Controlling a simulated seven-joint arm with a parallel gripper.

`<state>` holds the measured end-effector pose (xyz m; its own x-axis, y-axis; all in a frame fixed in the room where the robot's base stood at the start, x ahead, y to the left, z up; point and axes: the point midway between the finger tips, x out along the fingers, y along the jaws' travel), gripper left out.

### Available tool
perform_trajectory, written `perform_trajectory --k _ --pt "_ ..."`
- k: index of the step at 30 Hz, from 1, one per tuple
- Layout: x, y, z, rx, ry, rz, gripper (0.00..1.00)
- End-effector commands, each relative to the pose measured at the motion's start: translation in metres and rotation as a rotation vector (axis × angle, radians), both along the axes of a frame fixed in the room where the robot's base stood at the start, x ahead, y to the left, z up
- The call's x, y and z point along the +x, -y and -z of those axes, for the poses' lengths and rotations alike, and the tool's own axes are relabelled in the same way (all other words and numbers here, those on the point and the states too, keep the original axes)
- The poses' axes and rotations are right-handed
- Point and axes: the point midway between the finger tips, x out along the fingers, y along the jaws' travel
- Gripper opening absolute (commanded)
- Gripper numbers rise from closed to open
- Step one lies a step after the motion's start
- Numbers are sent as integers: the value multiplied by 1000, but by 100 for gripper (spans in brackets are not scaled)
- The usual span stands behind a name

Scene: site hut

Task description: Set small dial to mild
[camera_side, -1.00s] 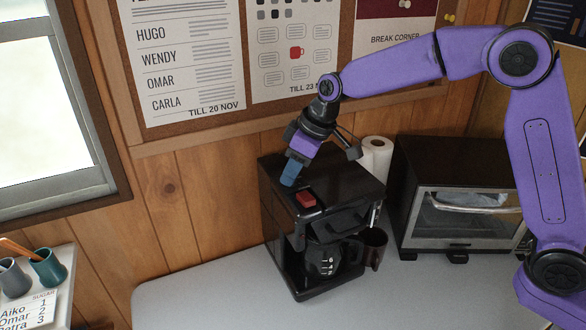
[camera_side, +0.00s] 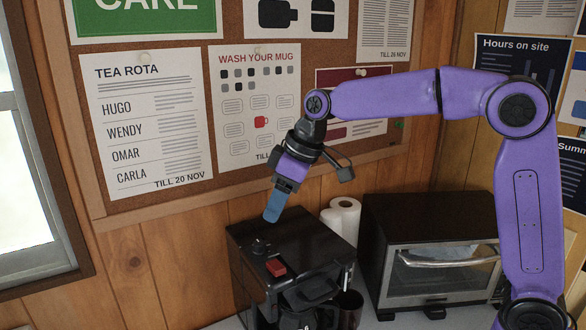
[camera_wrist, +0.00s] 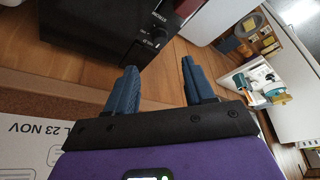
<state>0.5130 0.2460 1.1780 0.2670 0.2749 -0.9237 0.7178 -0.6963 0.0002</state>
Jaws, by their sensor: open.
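The small dial (camera_side: 259,246) is a dark round knob on top of the black coffee maker (camera_side: 318,240), behind a red switch (camera_side: 276,267). In the wrist view the dial (camera_wrist: 158,36) sits near the machine's corner, with small pale lettering beside it. Which mark it points to is too small to tell. My gripper (camera_side: 272,218) is above the dial and apart from it, tilted downward. In the wrist view its two blue fingers (camera_wrist: 160,68) are spread with nothing between them.
A toaster oven (camera_side: 430,250) stands to the right, with a paper roll (camera_side: 342,217) behind the coffee maker. A glass jug (camera_side: 308,316) sits low in the machine's front. The wall board (camera_side: 240,190) with posters is close behind my gripper.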

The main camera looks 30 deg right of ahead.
Motion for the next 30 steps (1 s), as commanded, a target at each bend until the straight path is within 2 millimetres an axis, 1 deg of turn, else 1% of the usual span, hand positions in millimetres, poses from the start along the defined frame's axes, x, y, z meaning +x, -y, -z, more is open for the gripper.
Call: perform_trajectory --k 1,6,9,12,18,30 --pt "-2 3 -12 2 6 0 53" --pt "-11 12 -42 1 4 0 53" --pt "-15 16 -55 1 4 0 53" --pt "-18 19 -64 1 2 -1 53" --pt "-20 21 -71 -1 1 -1 53" --pt "-20 21 -71 0 0 -1 53"
